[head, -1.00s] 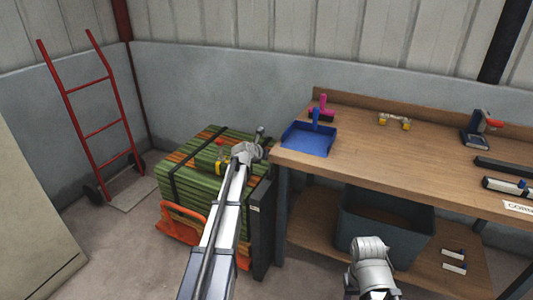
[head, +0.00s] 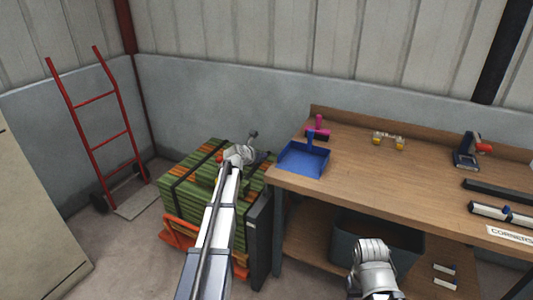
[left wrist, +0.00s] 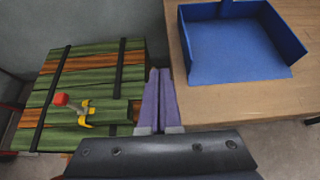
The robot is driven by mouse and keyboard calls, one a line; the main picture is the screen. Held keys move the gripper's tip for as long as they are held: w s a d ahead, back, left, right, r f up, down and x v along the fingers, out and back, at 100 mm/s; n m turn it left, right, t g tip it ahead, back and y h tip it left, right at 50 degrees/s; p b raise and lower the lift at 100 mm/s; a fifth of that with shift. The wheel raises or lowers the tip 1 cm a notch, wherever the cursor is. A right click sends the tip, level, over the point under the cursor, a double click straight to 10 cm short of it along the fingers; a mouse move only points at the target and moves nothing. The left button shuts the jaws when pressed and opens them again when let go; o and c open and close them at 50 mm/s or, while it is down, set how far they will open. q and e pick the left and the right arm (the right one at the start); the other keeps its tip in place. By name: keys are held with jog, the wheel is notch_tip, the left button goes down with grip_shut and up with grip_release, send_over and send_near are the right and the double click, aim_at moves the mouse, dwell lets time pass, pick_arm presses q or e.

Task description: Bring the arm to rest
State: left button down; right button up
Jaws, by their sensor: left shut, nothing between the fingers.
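My left arm reaches in from the bottom of the head view. Its gripper (head: 263,157) is over the gap between the strapped green stack and the workbench. In the left wrist view the two purple fingers (left wrist: 159,98) lie together with nothing between them. They point between the strapped stack (left wrist: 85,85) and the bench top (left wrist: 240,97), close to the bench's edge. Whether they touch anything cannot be told. A rounded grey part of my right arm (head: 373,265) shows at the bottom of the head view; no right fingers are seen.
A blue tray (head: 303,158) sits on the near left corner of the workbench (head: 400,185). A red-and-yellow item (left wrist: 75,108) lies on the stack. A red hand truck (head: 97,133) leans at the left wall. A grey bin (head: 350,232) stands under the bench.

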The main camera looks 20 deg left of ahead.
pick_arm(q)
jog(key=s+d+f+m+g+h+p, duration=0.1)
jog(key=s+d+m+g+p, duration=0.1)
jog(key=s+d+m, duration=0.6)
jog(key=s+d+m+g+p, duration=0.25)
jog(key=d+m, duration=0.25)
jog(key=d, duration=0.5)
jog(key=s+d+f+m+g+h+p, duration=0.1)
jog(key=s+d+m+g+p, duration=0.1)
jog(key=s+d+m, duration=0.6)
jog(key=s+d+r+m+g+y+p, duration=0.1)
jog(key=s+d+m, duration=0.3)
jog(key=s+m, duration=0.5)
jog(key=s+d+r+m+g+y+p, duration=0.2)
jog(key=s+d+m+g+y+p, duration=0.1)
jog(key=s+m, duration=0.6)
jog(key=s+d+g+p, duration=0.1)
jog(key=s, duration=0.3)
jog(key=shift+s+g, duration=0.25)
jog(key=shift+g, duration=0.1)
